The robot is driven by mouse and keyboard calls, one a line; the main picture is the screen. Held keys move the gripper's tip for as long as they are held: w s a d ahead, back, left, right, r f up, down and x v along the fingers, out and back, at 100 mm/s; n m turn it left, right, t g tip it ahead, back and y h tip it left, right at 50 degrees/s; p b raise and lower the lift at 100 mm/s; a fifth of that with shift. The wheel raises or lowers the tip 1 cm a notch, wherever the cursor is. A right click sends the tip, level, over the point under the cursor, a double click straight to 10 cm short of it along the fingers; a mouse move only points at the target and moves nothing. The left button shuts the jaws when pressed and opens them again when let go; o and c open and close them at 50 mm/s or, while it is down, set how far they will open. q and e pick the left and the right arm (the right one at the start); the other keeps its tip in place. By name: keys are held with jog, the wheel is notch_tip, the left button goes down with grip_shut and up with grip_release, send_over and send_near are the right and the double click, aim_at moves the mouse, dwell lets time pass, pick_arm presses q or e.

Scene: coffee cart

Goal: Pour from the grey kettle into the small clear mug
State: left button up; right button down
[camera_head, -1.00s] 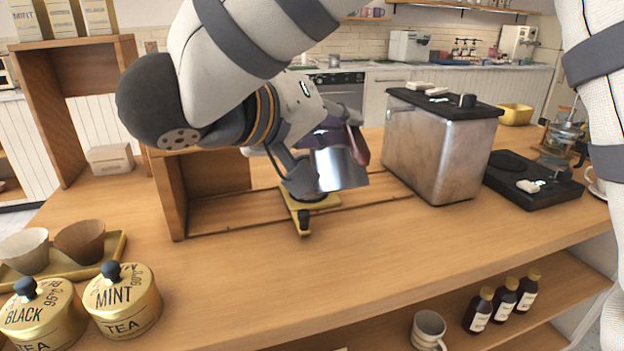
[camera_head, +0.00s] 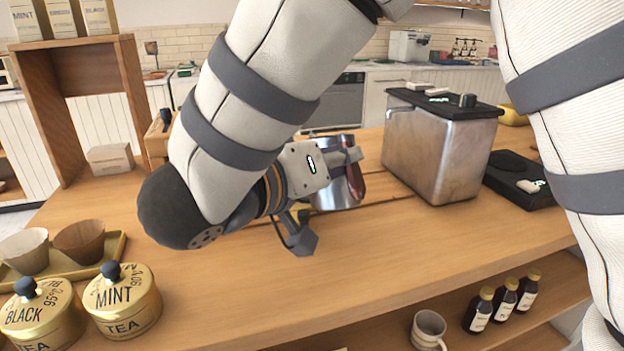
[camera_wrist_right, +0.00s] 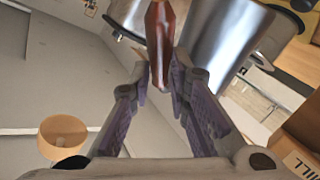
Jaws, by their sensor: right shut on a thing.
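The grey metal kettle (camera_head: 338,188) is over the middle of the counter, partly covered by my right gripper (camera_head: 350,157). In the right wrist view the kettle's shiny body (camera_wrist_right: 222,40) lies beyond the fingers, and its red-brown handle (camera_wrist_right: 160,40) is between them. My right gripper (camera_wrist_right: 161,88) is shut on this handle. The kettle's exact tilt and whether its base touches anything are unclear. I cannot make out the small clear mug in these views. My left gripper is not in view.
A steel box with a black top (camera_head: 440,150) stands right of the kettle, beside a black scale (camera_head: 515,180). Tea tins (camera_head: 122,305) and a tray with two cups (camera_head: 110,250) are at left. The counter's front middle (camera_head: 400,255) is clear.

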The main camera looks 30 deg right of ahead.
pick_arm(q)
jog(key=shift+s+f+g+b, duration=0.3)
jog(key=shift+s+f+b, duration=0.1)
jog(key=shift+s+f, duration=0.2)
pick_arm(e)
notch_tip(320, 180, down, 6)
jog(key=m+t+h, duration=0.1)
jog(key=m, duration=0.1)
jog(key=shift+s+a+m+h, duration=0.15)
jog(key=shift+s+m+h, duration=0.15)
jog(key=shift+s+h, duration=0.15)
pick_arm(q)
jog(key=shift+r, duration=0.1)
